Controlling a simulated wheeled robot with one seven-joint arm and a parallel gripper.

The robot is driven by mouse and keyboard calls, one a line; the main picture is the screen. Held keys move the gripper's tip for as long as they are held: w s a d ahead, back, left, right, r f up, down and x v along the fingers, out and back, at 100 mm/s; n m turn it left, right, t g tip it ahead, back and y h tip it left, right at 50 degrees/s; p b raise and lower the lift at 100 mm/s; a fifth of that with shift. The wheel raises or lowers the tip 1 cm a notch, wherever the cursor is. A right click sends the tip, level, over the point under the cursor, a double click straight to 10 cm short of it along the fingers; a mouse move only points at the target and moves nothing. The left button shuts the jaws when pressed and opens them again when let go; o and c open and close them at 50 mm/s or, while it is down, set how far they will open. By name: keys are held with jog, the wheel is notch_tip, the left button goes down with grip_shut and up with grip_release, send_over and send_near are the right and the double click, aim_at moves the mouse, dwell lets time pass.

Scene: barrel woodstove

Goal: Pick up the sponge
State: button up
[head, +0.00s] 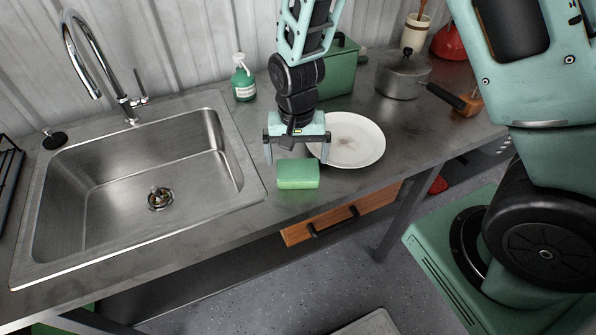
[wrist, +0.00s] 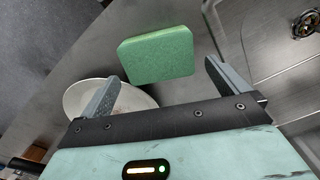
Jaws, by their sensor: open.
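The green sponge (head: 298,174) lies on the metal counter between the sink and a white plate (head: 362,140). My gripper (head: 296,158) points down just behind the sponge in the head view, with its fingers apart and nothing held. In the wrist view the sponge (wrist: 157,55) sits ahead of the fingertips, and my gripper (wrist: 162,75) is open with one finger on each side. The gap between the fingers looks wider than the sponge. The plate (wrist: 140,98) shows partly hidden behind the left finger.
The sink basin (head: 150,180) with a tap (head: 125,100) is on the left. A green soap bottle (head: 243,78), a green box (head: 340,68) and a saucepan (head: 402,75) stand at the back. A wooden drawer (head: 340,212) sticks out under the front edge.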

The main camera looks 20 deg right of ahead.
aim_at(298, 168)
jog(key=shift+s+f+p, duration=0.2)
jog(key=shift+f+p, duration=0.55)
jog(key=shift+f, duration=1.7)
jog(key=c, duration=0.7)
jog(key=shift+c, duration=0.2)
jog(key=shift+r, duration=0.1)
notch_tip(298, 168, up, 10)
jog(key=shift+f+b, duration=0.1)
jog(key=shift+b, duration=0.8)
